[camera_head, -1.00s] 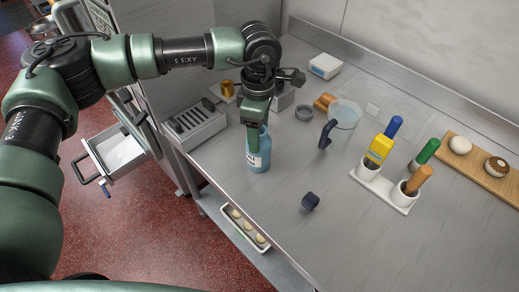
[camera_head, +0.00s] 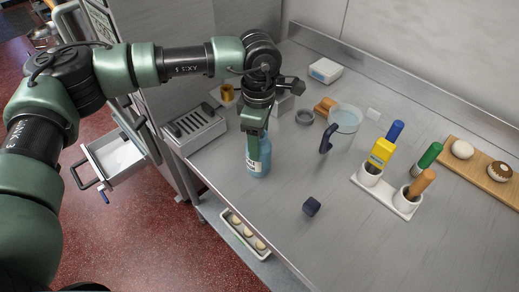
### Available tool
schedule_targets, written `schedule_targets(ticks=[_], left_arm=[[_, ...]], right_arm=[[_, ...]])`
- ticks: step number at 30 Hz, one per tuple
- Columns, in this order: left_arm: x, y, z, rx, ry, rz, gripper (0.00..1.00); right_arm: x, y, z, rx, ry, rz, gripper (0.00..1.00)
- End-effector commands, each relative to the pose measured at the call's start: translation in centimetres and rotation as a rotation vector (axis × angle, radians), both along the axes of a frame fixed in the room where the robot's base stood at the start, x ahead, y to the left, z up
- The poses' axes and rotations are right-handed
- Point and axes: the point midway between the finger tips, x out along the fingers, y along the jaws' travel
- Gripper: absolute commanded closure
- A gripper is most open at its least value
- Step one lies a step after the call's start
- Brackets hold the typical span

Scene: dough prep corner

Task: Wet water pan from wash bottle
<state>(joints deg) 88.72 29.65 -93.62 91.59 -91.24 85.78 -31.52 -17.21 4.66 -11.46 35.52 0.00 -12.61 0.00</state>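The wash bottle (camera_head: 261,166) is blue with a pale label and stands upright on the steel counter. My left gripper (camera_head: 254,148) points down at it, with a green finger in front of its upper part. The bottle's top is hidden, and I cannot tell if the fingers are closed on it. A pulled-out drawer (camera_head: 119,155) with a white inside is at the left, below counter height; it may hold the water pan, but I cannot tell. My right gripper is not in view.
The steel counter (camera_head: 262,207) has a slotted grey box (camera_head: 194,128), a clear jug (camera_head: 346,119) with a dark handle, a dark cube (camera_head: 312,206) and a white holder (camera_head: 385,189) with brushes and a yellow bottle. A tray (camera_head: 244,234) sits below the counter's front edge.

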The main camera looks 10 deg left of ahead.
Motion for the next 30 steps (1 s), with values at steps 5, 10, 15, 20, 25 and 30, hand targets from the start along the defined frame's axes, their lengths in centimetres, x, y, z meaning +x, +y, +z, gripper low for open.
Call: schedule_targets(ticks=[5,10,15,20,25,30], left_arm=[[0.1,0.0,0.9,-0.002,-0.002,0.000,1.00],[0.0,0.0,2.1,-0.001,-0.001,0.000,1.00],[0.1,0.0,3.3,-0.002,-0.002,0.000,1.00],[0.0,0.0,4.1,0.000,-0.002,0.000,1.00],[0.0,0.0,4.1,0.000,-0.001,0.000,1.00],[0.0,0.0,4.1,-0.001,-0.001,0.000,1.00]], right_arm=[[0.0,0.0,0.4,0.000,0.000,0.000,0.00],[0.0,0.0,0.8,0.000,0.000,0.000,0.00],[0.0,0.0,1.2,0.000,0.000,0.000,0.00],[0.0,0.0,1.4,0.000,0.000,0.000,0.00],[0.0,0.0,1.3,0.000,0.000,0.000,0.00],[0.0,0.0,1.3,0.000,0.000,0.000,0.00]])
